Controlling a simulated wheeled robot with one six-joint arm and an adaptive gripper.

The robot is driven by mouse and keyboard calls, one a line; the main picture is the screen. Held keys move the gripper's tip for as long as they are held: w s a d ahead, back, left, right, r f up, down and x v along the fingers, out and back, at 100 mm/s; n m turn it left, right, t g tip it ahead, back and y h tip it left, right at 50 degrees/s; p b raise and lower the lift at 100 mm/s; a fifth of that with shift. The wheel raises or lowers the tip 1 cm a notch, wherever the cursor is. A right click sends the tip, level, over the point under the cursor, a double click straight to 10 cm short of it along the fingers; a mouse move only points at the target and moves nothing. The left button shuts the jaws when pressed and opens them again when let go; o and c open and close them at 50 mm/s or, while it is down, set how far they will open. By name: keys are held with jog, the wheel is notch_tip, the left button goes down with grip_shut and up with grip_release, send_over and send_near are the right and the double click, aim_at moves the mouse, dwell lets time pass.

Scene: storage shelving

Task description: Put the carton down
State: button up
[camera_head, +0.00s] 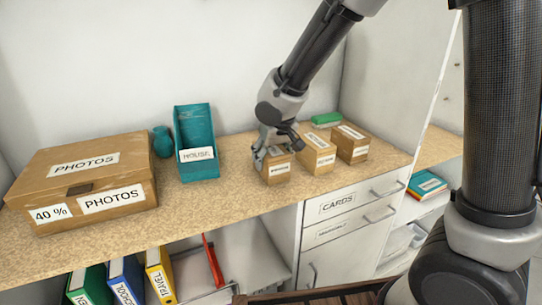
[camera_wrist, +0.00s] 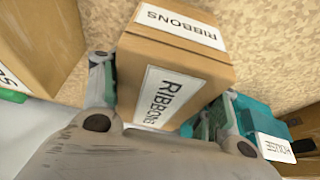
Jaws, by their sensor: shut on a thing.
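The small brown carton (camera_head: 276,172) has white labels, which read RIBBONS in the wrist view (camera_wrist: 190,64). My gripper (camera_head: 269,150) reaches down on it from above. In the wrist view my gripper's fingers (camera_wrist: 162,95) sit on two opposite sides of the carton and hold it. The carton looks upright, at or just above the wooden counter (camera_head: 235,200); I cannot tell whether its bottom touches.
Two similar cartons stand close to the right, a middle one (camera_head: 319,155) and a far one (camera_head: 351,144). A green box (camera_head: 326,119) lies behind them.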

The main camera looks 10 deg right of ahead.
jog(key=shift+f, duration=0.1)
jog(key=o, duration=1.3)
jog(key=shift+c, duration=0.2)
jog(key=shift+r, duration=0.25)
jog(key=v, duration=1.1)
jog(key=shift+s+d+r, duration=0.1)
jog(key=shift+s+r, duration=0.15)
jog(key=shift+r, duration=0.1)
jog(key=s+d+r+m, duration=0.1)
jog(key=d, duration=0.4)
jog(key=s+d+r, duration=0.2)
jog(key=d, duration=0.4)
jog(key=s+d+m+h, duration=0.1)
jog(key=s+d+m, duration=0.1)
jog(key=s+d, duration=1.4)
jog(key=shift+m, duration=0.3)
